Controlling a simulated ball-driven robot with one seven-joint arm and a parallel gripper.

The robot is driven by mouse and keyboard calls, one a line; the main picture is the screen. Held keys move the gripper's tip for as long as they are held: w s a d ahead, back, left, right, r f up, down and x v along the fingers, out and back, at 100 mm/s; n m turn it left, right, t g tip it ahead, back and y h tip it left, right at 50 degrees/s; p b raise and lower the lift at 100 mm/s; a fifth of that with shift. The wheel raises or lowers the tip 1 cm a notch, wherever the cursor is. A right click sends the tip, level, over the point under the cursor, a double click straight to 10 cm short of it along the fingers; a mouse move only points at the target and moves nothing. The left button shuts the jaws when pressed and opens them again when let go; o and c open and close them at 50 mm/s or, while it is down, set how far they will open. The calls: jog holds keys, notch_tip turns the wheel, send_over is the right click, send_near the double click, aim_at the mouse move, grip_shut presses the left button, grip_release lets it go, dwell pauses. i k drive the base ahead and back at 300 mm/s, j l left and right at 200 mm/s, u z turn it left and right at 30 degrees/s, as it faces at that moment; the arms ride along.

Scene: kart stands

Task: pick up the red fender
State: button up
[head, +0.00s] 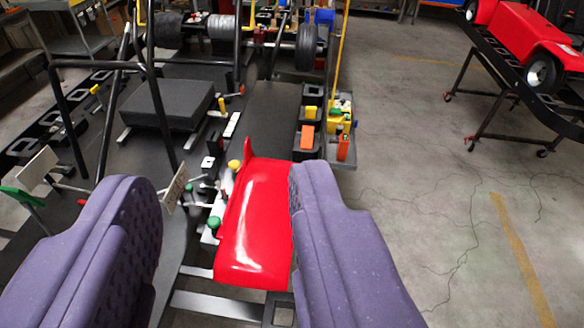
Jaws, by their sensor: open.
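The red fender (258,225) is a glossy curved panel in the lower middle of the head view, on the right side of the kart frame. My gripper (228,210) is open, with two purple padded fingers in the foreground. The fender shows between the fingers, much closer to the right finger, which overlaps its right edge in the picture. Whether that finger touches it I cannot tell. The left finger is well apart from it.
Black kart tubing (75,115) rises at the left, beside a dark box-shaped pad (167,108). A tray of small coloured parts (341,130) stands beyond the fender. Another red kart body (525,40) rests on a wheeled stand at upper right. The concrete floor (410,180) at right is clear.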

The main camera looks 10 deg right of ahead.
aim_at(254, 251)
jog(key=i+l+u, duration=0.1)
jog(key=i+l, duration=0.4)
jog(key=i+l+u, duration=0.1)
jog(key=i+l, duration=0.35)
jog(key=l, duration=0.15)
jog(key=i+l, duration=0.1)
jog(key=i, duration=0.35)
